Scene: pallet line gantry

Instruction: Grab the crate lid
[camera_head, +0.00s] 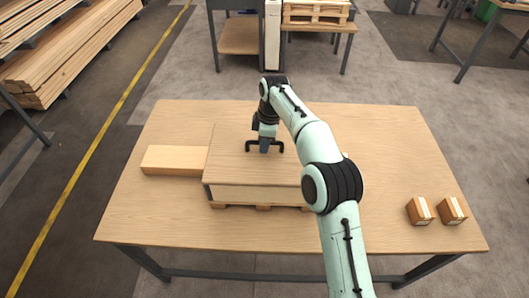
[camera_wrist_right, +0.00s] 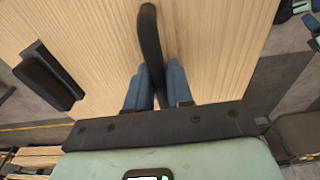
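The crate lid (camera_head: 228,150) is a flat light-wood panel on top of the crate (camera_head: 255,194) in the middle of the table. A dark handle (camera_head: 281,146) stands on the lid. My right gripper (camera_head: 264,147) reaches down to the handle from above. In the right wrist view, the gripper's two blue-grey fingers (camera_wrist_right: 158,88) lie close on either side of the dark handle bar (camera_wrist_right: 150,35), with the wood grain of the lid (camera_wrist_right: 215,40) below. Part of the lid's right side is hidden behind my arm. My left gripper is not in view.
The crate stands on a small pallet (camera_head: 263,206) on the wooden table (camera_head: 400,145). A light wooden block (camera_head: 174,160) lies left of the crate. Two small cartons (camera_head: 420,211) stand at the table's right. The table is clear between the cartons and my arm.

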